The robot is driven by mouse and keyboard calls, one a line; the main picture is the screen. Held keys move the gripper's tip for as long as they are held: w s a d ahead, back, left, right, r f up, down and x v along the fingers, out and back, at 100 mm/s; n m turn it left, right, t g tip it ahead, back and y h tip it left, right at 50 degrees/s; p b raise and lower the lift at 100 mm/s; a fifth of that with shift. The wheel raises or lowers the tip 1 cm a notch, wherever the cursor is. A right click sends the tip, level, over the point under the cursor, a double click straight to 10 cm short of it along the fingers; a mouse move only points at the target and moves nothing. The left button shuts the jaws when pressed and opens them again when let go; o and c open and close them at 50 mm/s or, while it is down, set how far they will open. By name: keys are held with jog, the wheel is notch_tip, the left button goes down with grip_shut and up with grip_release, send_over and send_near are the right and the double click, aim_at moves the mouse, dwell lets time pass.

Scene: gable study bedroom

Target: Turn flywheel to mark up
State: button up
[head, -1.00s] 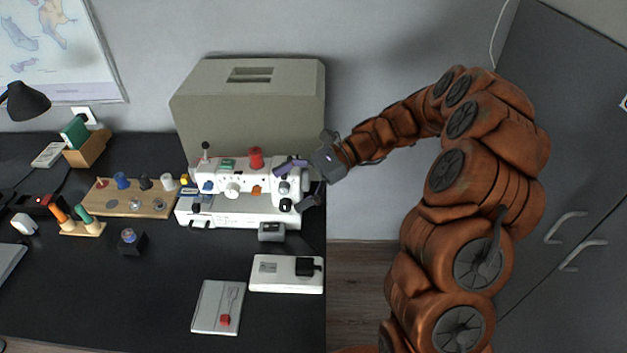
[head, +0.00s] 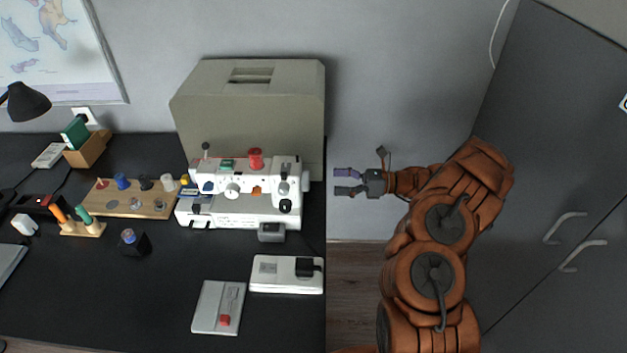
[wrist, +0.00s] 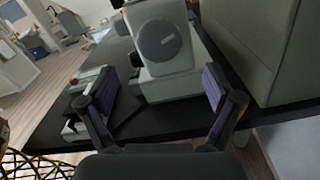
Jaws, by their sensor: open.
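The white sewing machine (head: 235,218) stands on the black desk. Its flywheel (head: 305,181) shows edge-on at the machine's right end. The wrist view faces that end, and the flywheel (wrist: 158,41) is a round grey disc there, with a small faint marking near its middle. I cannot tell whether this is the mark. My gripper (head: 336,181) is to the right of the flywheel, apart from it and pointing left. In the wrist view my gripper (wrist: 161,85) is open and empty, with the flywheel beyond and above the gap between its fingers.
A large beige case (head: 250,110) stands behind the machine. A white box (head: 286,274) and a grey booklet (head: 218,308) lie in front. A spool board (head: 130,200) is at left.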

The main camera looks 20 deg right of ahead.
aim_at(306, 180)
jog(key=p+x, duration=0.1)
jog(key=x, duration=0.6)
jog(key=shift+p, duration=0.35)
jog(key=shift+s, duration=0.1)
jog(key=shift+c, duration=0.3)
jog(key=c, duration=1.1)
jog(key=shift+f+b, duration=0.15)
jog(key=shift+b, duration=0.4)
